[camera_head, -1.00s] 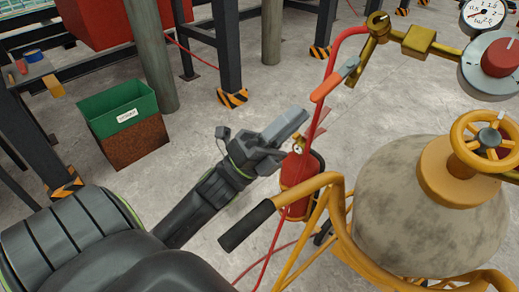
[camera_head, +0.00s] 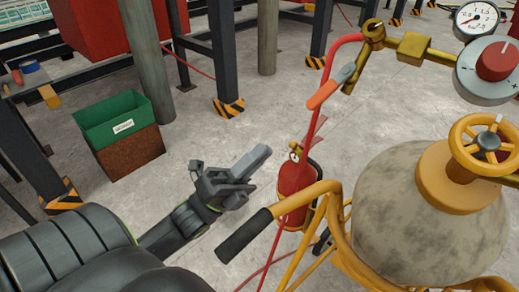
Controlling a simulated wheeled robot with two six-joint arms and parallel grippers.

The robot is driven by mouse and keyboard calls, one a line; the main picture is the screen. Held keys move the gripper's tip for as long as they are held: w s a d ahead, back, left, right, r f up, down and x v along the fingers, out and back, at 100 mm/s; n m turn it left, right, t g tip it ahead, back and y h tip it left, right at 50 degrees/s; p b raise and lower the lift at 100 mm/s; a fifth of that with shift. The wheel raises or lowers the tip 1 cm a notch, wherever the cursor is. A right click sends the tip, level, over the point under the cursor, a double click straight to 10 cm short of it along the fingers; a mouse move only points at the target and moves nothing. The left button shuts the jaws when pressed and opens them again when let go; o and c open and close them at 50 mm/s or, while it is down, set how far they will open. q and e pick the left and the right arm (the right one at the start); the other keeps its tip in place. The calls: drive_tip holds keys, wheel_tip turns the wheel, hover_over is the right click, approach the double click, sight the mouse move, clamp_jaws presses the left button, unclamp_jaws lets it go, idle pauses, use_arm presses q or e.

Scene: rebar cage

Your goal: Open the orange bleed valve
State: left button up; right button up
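The orange bleed valve lever (camera_head: 330,88) sits at upper centre right, on a brass fitting (camera_head: 373,32) with a red hose below it. The lever lies slanted, its free end pointing down and left. My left gripper (camera_head: 252,164) is at the picture's centre, below and to the left of the lever and clear of it in the picture. Its grey finger part points up and right; from this angle I cannot tell whether the fingers are apart. Nothing shows held in it. My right gripper is not in view.
A yellow cart frame with a black handle grip (camera_head: 244,235) stands close to the right of my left gripper. A mottled tank (camera_head: 415,215) carries a yellow handwheel (camera_head: 484,142). A regulator with a red knob (camera_head: 497,60) and a gauge (camera_head: 477,18) are upper right. A green bin (camera_head: 105,118) stands left.

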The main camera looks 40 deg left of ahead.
use_arm(q)
drive_tip(key=n, duration=0.3)
drive_tip(key=shift+w+a+r+g+h+p, duration=0.25)
drive_tip(key=shift+w+g+h+p, duration=0.05)
drive_tip(key=shift+p, duration=0.1)
clamp_jaws()
drive_tip(key=w+a+r+n+g+h+p, duration=0.2)
drive_tip(key=a+n+g+h+p, duration=0.1)
drive_tip(key=n, duration=1.2)
drive_tip(key=n+g+h+p, duration=0.15)
drive_tip(key=n+p, duration=0.35)
drive_tip(key=n, duration=0.8)
approach(331, 87)
drive_tip(key=w+a+r, duration=0.3)
drive_tip(key=w+r, duration=0.2)
drive_tip(key=r, duration=0.1)
drive_tip(key=shift+g+y, duration=0.35)
drive_tip(key=shift+g, duration=0.1)
drive_tip(key=shift+s+d+f+p, duration=0.15)
drive_tip(key=shift+s+d+f, duration=0.1)
drive_tip(key=shift+d, duration=0.4)
drive_tip(key=shift+s+d+f+p, duration=0.2)
drive_tip(key=shift+s+d+f, duration=0.1)
drive_tip(key=shift+d, duration=0.4)
drive_tip(key=shift+s+d+f+p, duration=0.15)
drive_tip(key=shift+s+d+f, duration=0.1)
drive_tip(key=shift+d, duration=0.4)
